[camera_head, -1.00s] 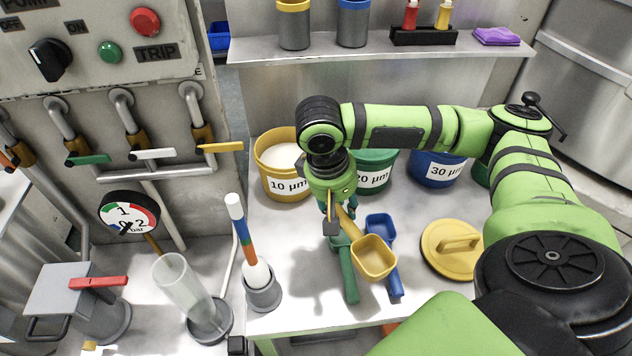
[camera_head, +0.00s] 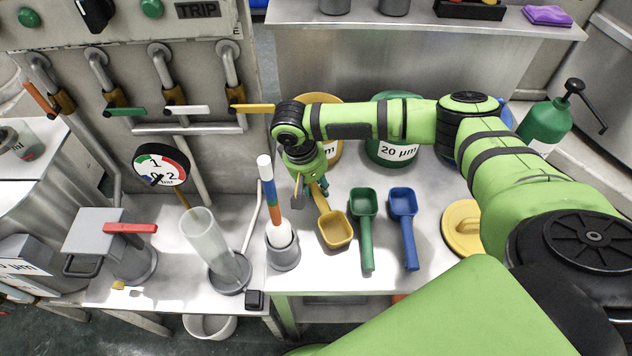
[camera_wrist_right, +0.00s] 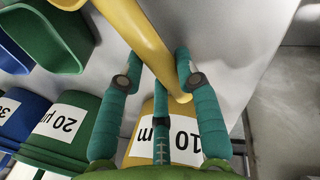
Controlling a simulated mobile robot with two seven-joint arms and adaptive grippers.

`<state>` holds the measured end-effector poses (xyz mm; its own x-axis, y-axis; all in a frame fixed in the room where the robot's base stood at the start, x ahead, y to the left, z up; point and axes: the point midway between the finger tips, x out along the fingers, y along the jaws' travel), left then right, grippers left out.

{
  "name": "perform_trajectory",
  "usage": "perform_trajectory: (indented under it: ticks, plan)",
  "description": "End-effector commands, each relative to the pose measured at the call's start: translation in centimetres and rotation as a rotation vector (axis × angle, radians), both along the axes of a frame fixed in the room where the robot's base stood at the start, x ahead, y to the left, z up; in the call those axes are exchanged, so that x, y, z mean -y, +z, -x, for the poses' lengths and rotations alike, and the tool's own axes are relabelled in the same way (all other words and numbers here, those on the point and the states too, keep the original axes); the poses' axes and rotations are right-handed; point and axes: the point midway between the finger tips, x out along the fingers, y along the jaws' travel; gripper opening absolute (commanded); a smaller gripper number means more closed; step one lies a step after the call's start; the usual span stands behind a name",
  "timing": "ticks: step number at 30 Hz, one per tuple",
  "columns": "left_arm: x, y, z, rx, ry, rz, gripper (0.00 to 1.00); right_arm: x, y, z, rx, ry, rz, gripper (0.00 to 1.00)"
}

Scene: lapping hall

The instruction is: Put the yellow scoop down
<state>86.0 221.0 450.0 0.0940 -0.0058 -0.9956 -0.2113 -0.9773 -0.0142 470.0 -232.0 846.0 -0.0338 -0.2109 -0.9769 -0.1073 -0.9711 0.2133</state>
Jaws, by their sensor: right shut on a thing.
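The yellow scoop (camera_head: 335,229) is low over the bench top, its bowl toward the front and its handle running back to my right gripper (camera_head: 312,190). I cannot tell whether the scoop touches the bench. In the right wrist view the yellow handle (camera_wrist_right: 141,32) passes between the teal fingers of the right gripper (camera_wrist_right: 158,64), which is shut on it. The green scoop (camera_head: 364,203) and the blue scoop (camera_head: 404,203) lie side by side just right of the yellow one. My left gripper is not in view.
A yellow tub (camera_head: 328,152) and a green 20 µm tub (camera_head: 389,155) stand behind the arm. A grey holder (camera_head: 283,255) with a striped rod is close left of the yellow scoop. A yellow lid (camera_head: 461,226) lies right. The bench front edge is near.

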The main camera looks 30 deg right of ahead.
Motion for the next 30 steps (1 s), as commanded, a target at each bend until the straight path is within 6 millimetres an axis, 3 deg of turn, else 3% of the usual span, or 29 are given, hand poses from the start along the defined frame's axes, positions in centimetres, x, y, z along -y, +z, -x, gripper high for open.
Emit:
perform_trajectory:
  ticks: [10,11,12,13,23,30]
  plan:
    - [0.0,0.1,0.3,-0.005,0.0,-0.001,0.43,0.0,-0.3,0.0,0.0,0.0,-0.001,0.01]
    - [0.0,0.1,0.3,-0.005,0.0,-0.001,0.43,0.0,-0.4,0.0,0.0,0.001,-0.001,0.37]
    - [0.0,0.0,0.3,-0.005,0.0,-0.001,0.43,0.0,-0.4,0.0,0.001,0.001,-0.001,0.53]
    - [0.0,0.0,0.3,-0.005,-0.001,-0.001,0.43,0.0,-0.4,0.0,0.001,0.001,-0.001,0.57]
    - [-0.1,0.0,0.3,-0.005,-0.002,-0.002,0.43,0.0,-0.2,0.0,0.001,0.0,-0.001,0.57]
    - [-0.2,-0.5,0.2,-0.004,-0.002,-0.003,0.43,-0.6,2.6,-0.2,0.005,0.002,-0.002,0.57]
